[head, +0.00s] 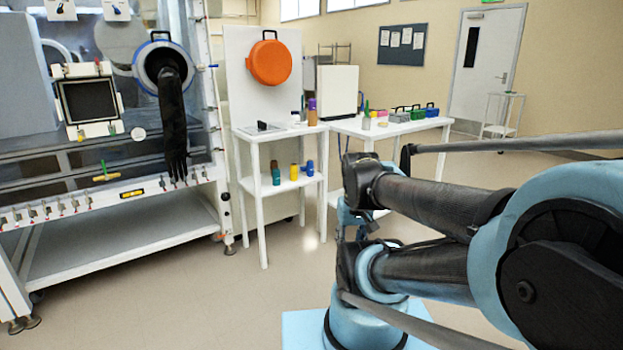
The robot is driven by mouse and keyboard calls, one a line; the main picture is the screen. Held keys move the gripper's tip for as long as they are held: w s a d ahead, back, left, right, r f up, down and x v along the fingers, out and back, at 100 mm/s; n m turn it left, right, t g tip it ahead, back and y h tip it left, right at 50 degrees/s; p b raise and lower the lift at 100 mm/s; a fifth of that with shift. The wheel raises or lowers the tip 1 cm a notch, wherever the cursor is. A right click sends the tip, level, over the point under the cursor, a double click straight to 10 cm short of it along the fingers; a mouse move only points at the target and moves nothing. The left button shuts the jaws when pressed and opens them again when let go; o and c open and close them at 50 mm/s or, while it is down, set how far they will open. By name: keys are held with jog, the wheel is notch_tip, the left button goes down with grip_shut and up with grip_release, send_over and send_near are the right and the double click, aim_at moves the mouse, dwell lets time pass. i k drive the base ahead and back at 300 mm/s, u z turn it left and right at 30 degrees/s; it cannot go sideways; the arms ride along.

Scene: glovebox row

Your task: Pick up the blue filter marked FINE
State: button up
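A small blue cylinder (309,167), possibly the blue filter, stands at the right on the lower shelf of the white stand (262,183). A yellow cylinder (294,171) stands just left of it, and a teal one (276,173) further left. They are too small for any marking to be read, so I cannot tell whether the blue one says FINE. My arm fills the right foreground, with its dark links folded. I cannot make out my gripper in this view. The blue cylinder is apart from my arm.
A glovebox (115,192) with a hanging black glove is at the left. The stand's top holds several small items and a tall purple-capped bottle (312,112). A white table (395,129) with coloured cases is to the right. Floor in front of the stand is clear.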

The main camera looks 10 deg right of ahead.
aim_at(310, 162)
jog(key=z, duration=0.05)
jog(key=k, duration=0.3)
jog(key=z, duration=1.95)
jog(key=i, duration=1.2)
jog(key=u, duration=2.4)
jog(key=i, duration=0.2)
jog(key=u, duration=0.1)
